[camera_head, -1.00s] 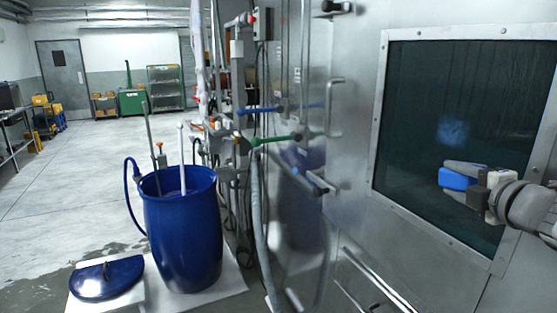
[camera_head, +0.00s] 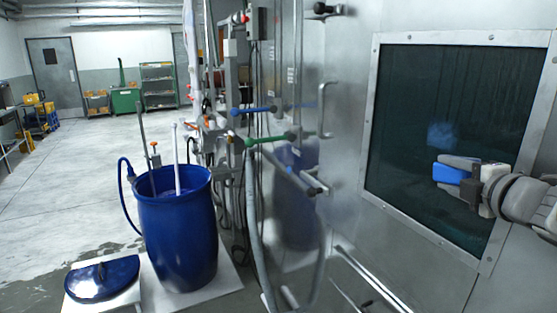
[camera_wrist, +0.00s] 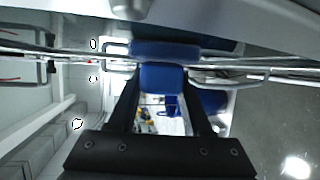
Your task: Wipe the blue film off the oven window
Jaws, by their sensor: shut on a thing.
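The oven window (camera_head: 400,90) is a dark pane in a riveted steel frame at the right of the head view. My gripper (camera_head: 456,172) is in front of the pane, just below and right of the smudge. It is shut on a blue block, probably a wiping pad (camera_wrist: 162,78), which shows between the fingers in the wrist view. I cannot tell whether the block touches the glass.
Steel rails (camera_head: 372,280) run below the window. Left of it are a door handle (camera_head: 325,108), pipes and blue and green valve levers (camera_head: 272,138). Open floor (camera_head: 75,175) lies at the left.

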